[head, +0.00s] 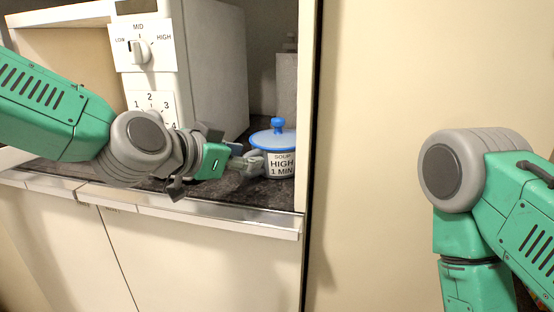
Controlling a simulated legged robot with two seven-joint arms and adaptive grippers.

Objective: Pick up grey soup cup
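The grey soup cup (281,167) stands upright on the dark counter, at the right end of the recess. It has a blue lid with a knob (277,130) and a label reading "SOUP HIGH 1 MIN". My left gripper (240,160) is just left of the cup, at the height of its handle side. Its fingers are small and overlap the handle area, so I cannot tell whether they touch the handle or how far apart they are. My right arm is at the right, and its gripper is outside the view.
A white microwave (150,55) with a power dial and a number dial stands behind my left arm. The dark counter (225,195) has a metal front edge (215,215). A grey container (287,83) stands behind the cup. A tall cream panel (390,80) bounds the recess at right.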

